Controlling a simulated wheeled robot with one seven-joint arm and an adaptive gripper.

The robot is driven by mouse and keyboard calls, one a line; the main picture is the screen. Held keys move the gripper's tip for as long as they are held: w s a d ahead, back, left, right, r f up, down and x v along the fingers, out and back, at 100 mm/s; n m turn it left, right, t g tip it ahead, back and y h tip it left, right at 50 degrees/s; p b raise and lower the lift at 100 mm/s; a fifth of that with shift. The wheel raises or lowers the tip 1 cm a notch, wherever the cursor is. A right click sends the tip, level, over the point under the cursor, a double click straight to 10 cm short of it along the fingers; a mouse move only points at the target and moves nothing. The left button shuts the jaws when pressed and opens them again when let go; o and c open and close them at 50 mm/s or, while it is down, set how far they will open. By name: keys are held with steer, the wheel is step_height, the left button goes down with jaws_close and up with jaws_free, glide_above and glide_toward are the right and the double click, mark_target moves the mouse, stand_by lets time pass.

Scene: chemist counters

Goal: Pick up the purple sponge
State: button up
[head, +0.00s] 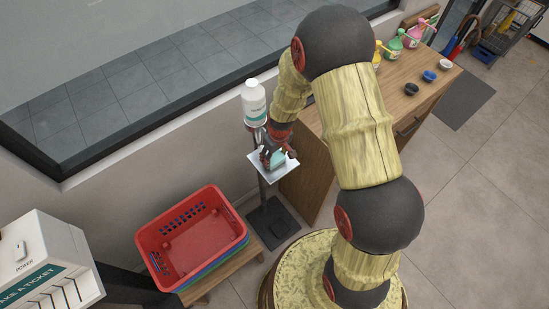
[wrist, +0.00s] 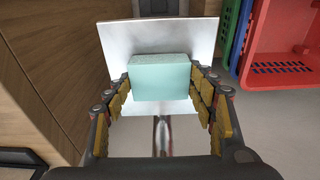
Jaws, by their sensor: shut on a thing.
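No purple sponge shows in either view. A pale teal, sponge-like block (wrist: 160,78) sits between the fingers of my gripper (wrist: 163,88) in the wrist view. The yellow-padded fingers are shut on its left and right sides. The block also shows small in the head view (head: 277,157), partly covered by the fingers. A white square plate (wrist: 160,36) on a stand lies under or just behind the block. I cannot tell whether the block touches the plate. In the head view, my gripper (head: 276,156) is over this plate (head: 264,169).
A white bottle (head: 254,101) tops the stand (head: 272,221), close to my wrist. A red basket (head: 191,228) stands on a low wooden bench at lower left. A wooden counter (head: 400,92) with bottles and small bowls is at right. A ticket box (head: 48,258) stands far left.

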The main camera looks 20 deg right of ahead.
mark_target(275, 157)
steer(key=shift+r, duration=0.25)
steer(key=r, duration=0.3)
steer(key=shift+s+d+r, duration=0.15)
steer(key=shift+s+r, duration=0.1)
steer(key=shift+r, duration=0.05)
steer(key=s+d+r+p, duration=0.1)
steer(key=s+d+r, duration=0.3)
steer(key=s+r, duration=0.5)
steer(key=shift+s, duration=1.95)
steer(key=o, duration=0.4)
steer(key=c, duration=0.4)
